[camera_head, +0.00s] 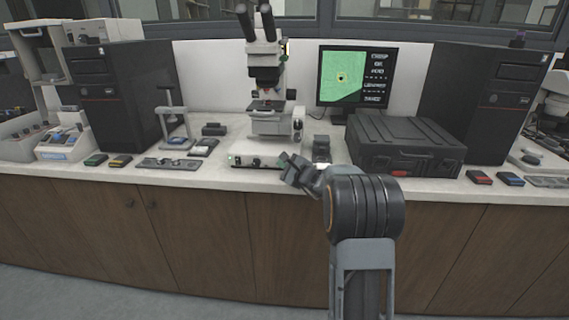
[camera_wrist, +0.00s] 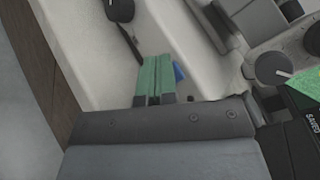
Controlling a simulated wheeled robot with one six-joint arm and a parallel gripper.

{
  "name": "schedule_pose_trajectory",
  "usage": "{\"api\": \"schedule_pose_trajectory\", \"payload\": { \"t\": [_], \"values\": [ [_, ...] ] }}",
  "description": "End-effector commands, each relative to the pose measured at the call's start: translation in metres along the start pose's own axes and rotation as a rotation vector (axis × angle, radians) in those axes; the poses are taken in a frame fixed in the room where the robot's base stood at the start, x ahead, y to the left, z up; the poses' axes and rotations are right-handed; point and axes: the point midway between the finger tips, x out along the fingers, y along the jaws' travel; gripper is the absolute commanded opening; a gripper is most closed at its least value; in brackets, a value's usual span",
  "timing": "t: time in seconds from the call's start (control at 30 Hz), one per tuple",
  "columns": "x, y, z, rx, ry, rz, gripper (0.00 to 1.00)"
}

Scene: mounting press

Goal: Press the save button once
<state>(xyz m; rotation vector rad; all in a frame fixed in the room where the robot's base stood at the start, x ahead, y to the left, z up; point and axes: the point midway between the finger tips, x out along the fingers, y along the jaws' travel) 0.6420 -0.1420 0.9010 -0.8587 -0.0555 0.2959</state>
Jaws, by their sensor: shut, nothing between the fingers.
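My gripper (camera_wrist: 155,80) has green fingertips pressed together over a pale surface in the wrist view. In the head view its dark end (camera_head: 296,170) is at the bench front, just right of the microscope's base panel. A small blue piece (camera_wrist: 180,72) shows beside the fingertips, partly hidden by them; I cannot tell whether it is the save button or whether they touch it. The monitor (camera_head: 357,76) shows a green picture and lines of text. In the wrist view the screen (camera_wrist: 310,128) reads "SAVED".
The microscope (camera_head: 264,65) stands behind my gripper, with a front panel (camera_head: 243,161) of knobs and a green light. A black case (camera_head: 405,145) sits to the right. A dark computer tower (camera_head: 110,95) and small trays lie left. The bench front edge is near my arm.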

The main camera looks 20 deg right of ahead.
Motion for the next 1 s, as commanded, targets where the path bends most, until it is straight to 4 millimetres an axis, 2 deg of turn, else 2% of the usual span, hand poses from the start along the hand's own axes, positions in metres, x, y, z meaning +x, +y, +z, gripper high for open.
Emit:
{"api": "schedule_pose_trajectory", "payload": {
  "t": [1.0],
  "values": [
    [-0.016,0.014,0.011,-0.001,0.0,0.0,0.0]
  ]
}}
